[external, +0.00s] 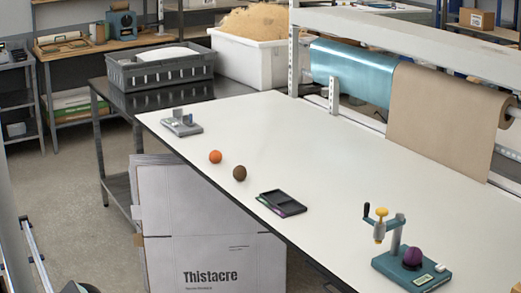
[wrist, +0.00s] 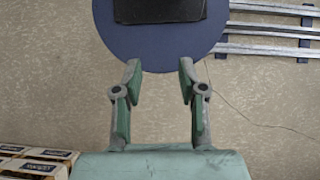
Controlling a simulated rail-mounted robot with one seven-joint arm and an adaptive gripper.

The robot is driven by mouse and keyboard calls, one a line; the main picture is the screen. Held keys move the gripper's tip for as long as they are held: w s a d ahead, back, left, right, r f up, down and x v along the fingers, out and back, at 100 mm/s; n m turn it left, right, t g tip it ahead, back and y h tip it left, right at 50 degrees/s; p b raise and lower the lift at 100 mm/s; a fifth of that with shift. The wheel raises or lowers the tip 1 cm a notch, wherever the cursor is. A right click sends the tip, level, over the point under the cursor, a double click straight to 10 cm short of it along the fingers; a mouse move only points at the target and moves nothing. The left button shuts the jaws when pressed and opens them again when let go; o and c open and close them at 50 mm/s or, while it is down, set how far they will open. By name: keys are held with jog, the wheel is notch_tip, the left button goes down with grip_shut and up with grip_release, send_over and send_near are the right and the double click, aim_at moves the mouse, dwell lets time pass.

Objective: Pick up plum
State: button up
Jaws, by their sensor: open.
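A dark purple round thing, which looks like the plum (external: 413,256), rests on the teal base of a small device (external: 400,266) with a yellow-knobbed post, near the right front end of the white table in the external view. An orange ball (external: 215,157) and a brown ball (external: 239,173) lie further left on the table. The plum does not show in the wrist view, and my gripper cannot be made out in the external view.
The white table (external: 330,180) also holds a small grey device (external: 181,124) and a dark shallow tray (external: 283,203). A paper roll (external: 440,115) and a teal roll (external: 350,72) line the back. Small boxes (wrist: 40,160) show lower left in the wrist view.

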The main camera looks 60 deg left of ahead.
jog(key=o, duration=0.8)
